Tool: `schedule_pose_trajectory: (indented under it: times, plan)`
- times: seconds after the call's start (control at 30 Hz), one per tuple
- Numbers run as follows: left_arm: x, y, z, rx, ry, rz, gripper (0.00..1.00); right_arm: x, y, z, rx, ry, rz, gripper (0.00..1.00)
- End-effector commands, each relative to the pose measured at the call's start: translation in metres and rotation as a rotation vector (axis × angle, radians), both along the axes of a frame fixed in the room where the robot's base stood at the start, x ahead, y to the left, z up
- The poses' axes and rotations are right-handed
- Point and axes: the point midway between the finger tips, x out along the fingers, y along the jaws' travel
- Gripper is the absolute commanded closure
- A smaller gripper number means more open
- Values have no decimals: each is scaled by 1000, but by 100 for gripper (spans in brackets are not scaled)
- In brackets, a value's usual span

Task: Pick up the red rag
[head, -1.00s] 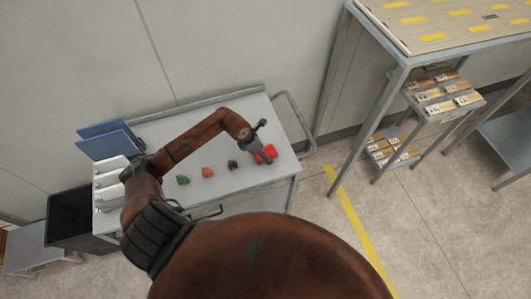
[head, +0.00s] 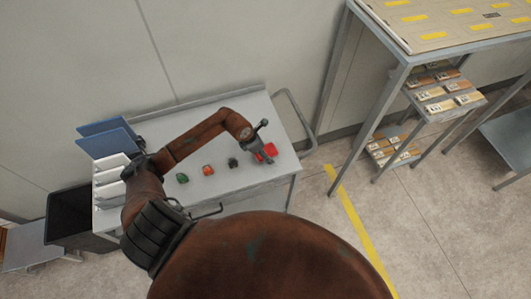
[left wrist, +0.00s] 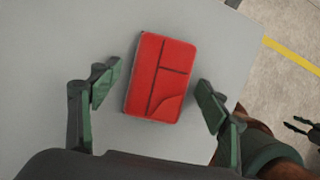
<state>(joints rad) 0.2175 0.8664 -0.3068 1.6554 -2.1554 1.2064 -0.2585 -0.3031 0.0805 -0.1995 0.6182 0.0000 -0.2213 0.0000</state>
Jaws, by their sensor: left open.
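The red rag (head: 270,149) lies folded flat near the right end of the grey cart top in the head view. In the left wrist view the rag (left wrist: 160,78) is a red rectangle with dark fold lines. My left gripper (head: 264,158) is over the rag in the head view and partly hides it. In the left wrist view my left gripper (left wrist: 158,88) is open, with one green-padded finger on each side of the rag and gaps between. Dark finger-like parts at the right edge of that view may be my right gripper (left wrist: 302,128); their opening is unclear.
Left of the rag on the cart top (head: 225,183) lie a dark rag (head: 233,163), an orange-red rag (head: 208,170) and a green rag (head: 182,178). Blue panels (head: 108,138) and white dividers (head: 110,172) stand at the left end. A cart handle (head: 297,125) is at the right.

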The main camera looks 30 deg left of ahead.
Motion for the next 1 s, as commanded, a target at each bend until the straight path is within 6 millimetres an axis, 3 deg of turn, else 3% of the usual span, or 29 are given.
schedule_pose_trajectory:
  times: [0.2, 0.83, 1.0]
  plan:
    - [0, 0, 0, 0, 0, 0, 32, 5, 1, 0, 1, -7, 1, 57]
    - [0, 0, 0, 1, 0, 0, 75, 5, 2, 0, 2, -8, 1, 57]
    - [0, 0, 0, 1, 0, 0, 75, 5, 2, 0, 2, -7, 1, 57]
